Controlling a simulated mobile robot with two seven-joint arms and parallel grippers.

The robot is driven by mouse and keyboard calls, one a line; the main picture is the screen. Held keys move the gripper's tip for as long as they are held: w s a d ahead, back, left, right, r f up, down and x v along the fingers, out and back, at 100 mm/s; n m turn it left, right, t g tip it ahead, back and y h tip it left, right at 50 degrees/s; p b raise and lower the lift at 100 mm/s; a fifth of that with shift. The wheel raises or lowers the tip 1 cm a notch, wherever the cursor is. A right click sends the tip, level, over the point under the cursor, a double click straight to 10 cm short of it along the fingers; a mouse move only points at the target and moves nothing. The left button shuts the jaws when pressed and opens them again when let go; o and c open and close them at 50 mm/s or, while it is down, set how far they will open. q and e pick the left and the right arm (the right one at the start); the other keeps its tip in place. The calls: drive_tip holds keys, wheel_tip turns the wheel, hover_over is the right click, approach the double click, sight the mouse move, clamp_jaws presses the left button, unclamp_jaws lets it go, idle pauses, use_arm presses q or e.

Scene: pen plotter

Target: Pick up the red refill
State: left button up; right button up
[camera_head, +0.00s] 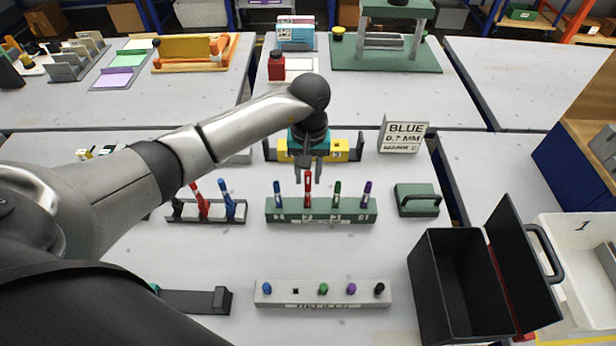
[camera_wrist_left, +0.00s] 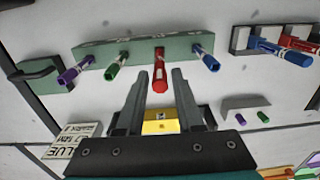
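The red refill (camera_head: 308,188) stands upright in the second slot of a green rack (camera_head: 321,217), beside a blue, a green and a purple one. In the left wrist view the red refill (camera_wrist_left: 160,72) shows between the fingertips, with its end toward the camera. My left gripper (camera_head: 309,174) is open and points down at the red refill. In the left wrist view the fingers of my left gripper (camera_wrist_left: 157,82) stand apart on either side of it, with a visible gap. I cannot tell whether either finger touches it. My right gripper is not in view.
A rack (camera_head: 206,219) with red and blue pens stands left of the green rack. A white strip (camera_head: 322,297) with coloured caps lies in front. A green block with a handle (camera_head: 417,200), a BLUE sign (camera_head: 403,134) and an open black case (camera_head: 457,280) are to the right.

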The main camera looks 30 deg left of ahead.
use_arm(q)
clamp_jaws()
idle(0.3)
